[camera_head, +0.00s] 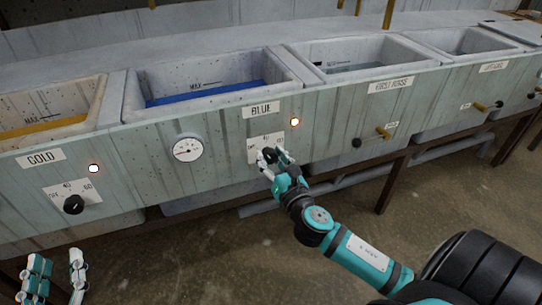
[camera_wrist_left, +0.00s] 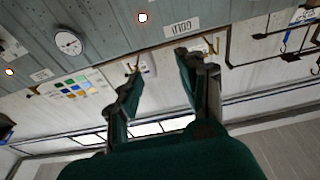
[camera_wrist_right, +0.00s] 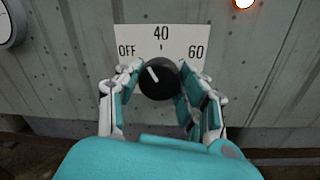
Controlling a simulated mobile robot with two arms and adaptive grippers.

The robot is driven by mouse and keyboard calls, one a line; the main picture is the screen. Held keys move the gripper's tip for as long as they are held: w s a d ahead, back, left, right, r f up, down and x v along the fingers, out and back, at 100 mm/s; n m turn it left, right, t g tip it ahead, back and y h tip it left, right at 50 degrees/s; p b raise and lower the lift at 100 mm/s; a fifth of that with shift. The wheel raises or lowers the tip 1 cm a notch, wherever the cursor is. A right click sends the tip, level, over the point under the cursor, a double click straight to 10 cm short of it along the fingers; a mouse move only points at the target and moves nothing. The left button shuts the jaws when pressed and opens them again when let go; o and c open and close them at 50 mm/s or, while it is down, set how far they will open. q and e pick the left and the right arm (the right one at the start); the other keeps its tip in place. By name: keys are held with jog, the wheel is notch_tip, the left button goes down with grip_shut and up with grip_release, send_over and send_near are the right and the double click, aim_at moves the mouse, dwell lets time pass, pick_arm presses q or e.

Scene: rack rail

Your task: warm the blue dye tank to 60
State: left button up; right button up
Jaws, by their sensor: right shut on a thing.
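The blue dye tank (camera_head: 205,92) holds blue liquid and carries a BLUE label (camera_head: 261,110) on its front. Its black heat knob (camera_wrist_right: 158,82) sits on a white plate marked OFF, 40 and 60 (camera_wrist_right: 160,40). The knob's white pointer leans up and left, between OFF and 40. My right gripper (camera_head: 269,155) is shut around this knob, one finger on each side in the right wrist view (camera_wrist_right: 158,90). A round white gauge (camera_head: 187,149) is left of the knob; its reading is too small to tell. My left gripper (camera_head: 58,265) is open and empty at lower left.
The gold tank (camera_head: 40,157) with its own knob (camera_head: 73,204) stands to the left. The first rinse tank (camera_head: 390,86) with valve handles stands to the right. A lit lamp (camera_head: 294,121) is above the blue knob. The floor in front is clear.

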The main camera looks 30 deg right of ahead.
jog(key=m, duration=0.4)
jog(key=m+h, duration=0.1)
jog(key=m, duration=0.3)
jog(key=shift+m+p, duration=0.4)
jog(key=m, duration=0.3)
jog(key=m+p, duration=0.2)
jog(key=m, duration=0.4)
jog(key=shift+h+p, duration=0.3)
jog(key=shift+p, duration=0.05)
pick_arm(q)
jog(key=s+a+f+g+y, duration=0.1)
jog(key=s+a+f+g, duration=0.1)
jog(key=f+g, duration=0.3)
jog(key=s+a+f+g+y, duration=0.1)
jog(key=s+f+g+y, duration=0.1)
jog(key=f+g, duration=0.3)
jog(key=shift+s+a+f, duration=0.35)
jog(key=shift+s+f, duration=0.5)
jog(key=shift+f, duration=1.4)
pick_arm(e)
jog(key=shift+m, duration=0.5)
jog(key=o, duration=1.2)
jog(key=shift+c, duration=0.2)
